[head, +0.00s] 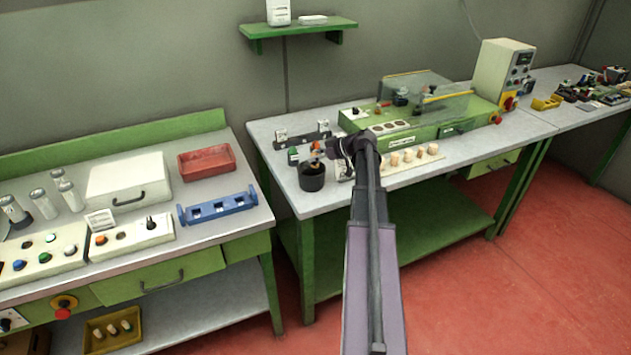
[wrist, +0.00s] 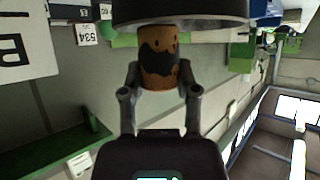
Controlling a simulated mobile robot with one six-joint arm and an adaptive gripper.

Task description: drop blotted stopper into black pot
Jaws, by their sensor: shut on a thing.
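The black pot (head: 311,178) stands near the front left of the middle bench in the head view. My gripper (head: 318,157) is right above the pot's mouth. In the wrist view my gripper (wrist: 160,72) is shut on the blotted stopper (wrist: 157,77), a tan cork with a dark, ragged blot on its side. A dark rounded edge, seemingly the pot (wrist: 180,12), fills the top of that view and covers the stopper's far end. I cannot tell whether the stopper touches the pot.
Several pale corks (head: 408,156) stand on a board right of the pot. A green machine (head: 435,118) with a clear guard sits behind them. Small switches and sockets lie behind the pot. The left bench holds a red tray (head: 207,162) and a blue rack (head: 218,209).

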